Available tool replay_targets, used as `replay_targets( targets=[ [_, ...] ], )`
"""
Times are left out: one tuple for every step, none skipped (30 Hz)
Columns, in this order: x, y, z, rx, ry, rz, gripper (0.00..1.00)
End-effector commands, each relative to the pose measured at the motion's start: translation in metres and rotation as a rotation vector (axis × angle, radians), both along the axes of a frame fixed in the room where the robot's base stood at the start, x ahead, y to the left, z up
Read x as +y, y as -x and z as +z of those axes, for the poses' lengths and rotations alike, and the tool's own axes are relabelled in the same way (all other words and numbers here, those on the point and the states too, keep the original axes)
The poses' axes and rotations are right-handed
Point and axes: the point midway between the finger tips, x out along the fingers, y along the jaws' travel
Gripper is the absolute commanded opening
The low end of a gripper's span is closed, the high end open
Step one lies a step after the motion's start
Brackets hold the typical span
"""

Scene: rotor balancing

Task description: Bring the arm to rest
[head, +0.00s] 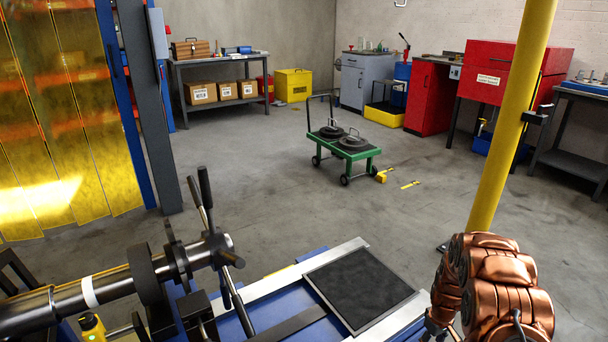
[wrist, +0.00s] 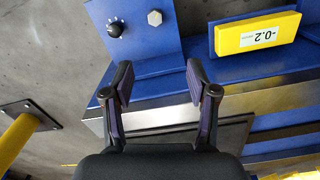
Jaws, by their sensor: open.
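My gripper (wrist: 158,84) is open and empty in the wrist view. Its two dark fingers with purple-grey pads stand apart, with nothing between them. They are in front of the blue machine frame (wrist: 155,68), and I cannot tell the gap to it. My copper-coloured arm (head: 495,285) is folded at the lower right of the head view, just right of the machine bed. There the gripper is mostly cut off by the lower edge. The dark rotor shaft (head: 115,283) with its hub and spokes lies at the lower left of the head view.
A black mat (head: 360,288) lies on the machine bed. A yellow post (head: 512,120) rises close behind my arm. A black knob (wrist: 115,28) and a yellow readout (wrist: 257,34) are near my gripper. A green cart (head: 345,152) stands beyond on open floor.

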Motion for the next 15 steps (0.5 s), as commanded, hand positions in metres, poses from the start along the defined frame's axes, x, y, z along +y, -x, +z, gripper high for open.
replay_targets(
  targets=[
    [0.004, 0.0, 0.024, 0.001, 0.004, -0.005, 0.58],
    [0.006, 0.001, 0.033, 0.004, 0.005, -0.009, 0.58],
    [0.009, 0.002, 0.047, 0.005, 0.006, -0.016, 0.58],
    [0.011, 0.003, 0.057, 0.007, 0.008, -0.021, 0.58],
    [0.014, 0.005, 0.067, 0.008, 0.009, -0.025, 0.58],
    [0.017, 0.006, 0.079, 0.011, 0.01, -0.031, 0.58],
    [0.019, 0.007, 0.09, 0.013, 0.012, -0.036, 0.58],
    [0.022, 0.008, 0.1, 0.014, 0.012, -0.041, 0.58],
    [0.025, 0.011, 0.113, 0.016, 0.013, -0.047, 0.58],
    [0.028, 0.013, 0.122, 0.019, 0.013, -0.052, 0.58],
    [0.031, 0.015, 0.132, 0.022, 0.014, -0.057, 0.58],
    [0.035, 0.018, 0.145, 0.024, 0.015, -0.062, 0.58],
    [0.037, 0.02, 0.154, 0.025, 0.016, -0.067, 0.58],
    [0.04, 0.022, 0.163, 0.026, 0.017, -0.072, 0.58],
    [0.044, 0.025, 0.175, 0.028, 0.018, -0.079, 0.58]
  ],
)
